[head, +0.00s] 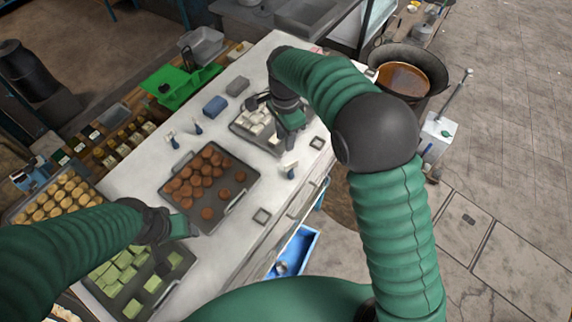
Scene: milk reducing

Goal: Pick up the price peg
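A small price peg (289,169) with a white top and a dark base stands on the pale counter (262,185) near its right edge. Two similar pegs, one at the left (172,138) and one beside it (197,127), stand behind the tray of brown sweets. My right gripper (291,145) points down just above and behind the nearest peg, beside the tray of white pieces. A gap seems to separate it from the peg, and its finger opening is unclear. My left gripper (191,224) is low over the counter between the brown and green trays, its fingers partly hidden.
Trays hold brown sweets (233,207), white pieces (236,124), green cubes (170,286) and yellow rounds (20,213). Blue (214,106) and grey (237,86) blocks lie behind. A pan of brown liquid (404,78) stands beyond the counter's right end.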

